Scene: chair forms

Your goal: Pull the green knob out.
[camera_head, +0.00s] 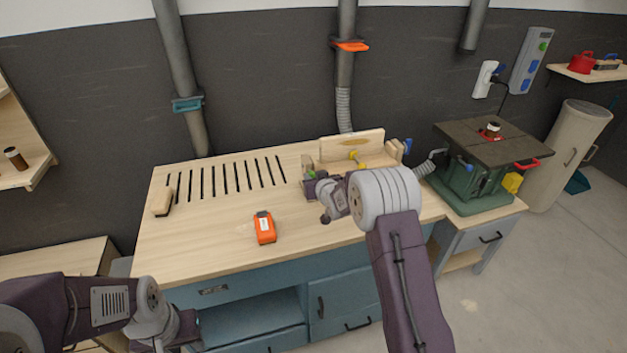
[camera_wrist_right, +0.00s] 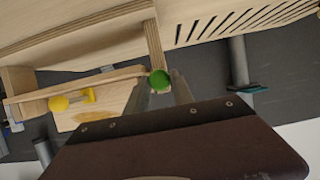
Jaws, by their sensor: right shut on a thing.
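The green knob (camera_wrist_right: 160,80) is a small round ball at the wooden fixture on the bench. In the right wrist view it sits between the fingertips of my right gripper (camera_wrist_right: 158,92), which is shut on it. In the head view my right gripper (camera_head: 314,178) reaches the left end of the fixture, and its wrist hides part of that area. My left gripper (camera_head: 178,332) is low at the left, in front of the bench and away from the knob; its fingers are not clear.
A yellow knob (camera_head: 357,157) is on the same fixture. An orange device (camera_head: 264,228) and a brush-like block (camera_head: 162,201) lie on the slotted wooden bench (camera_head: 190,240). A green machine (camera_head: 475,180) stands at the right.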

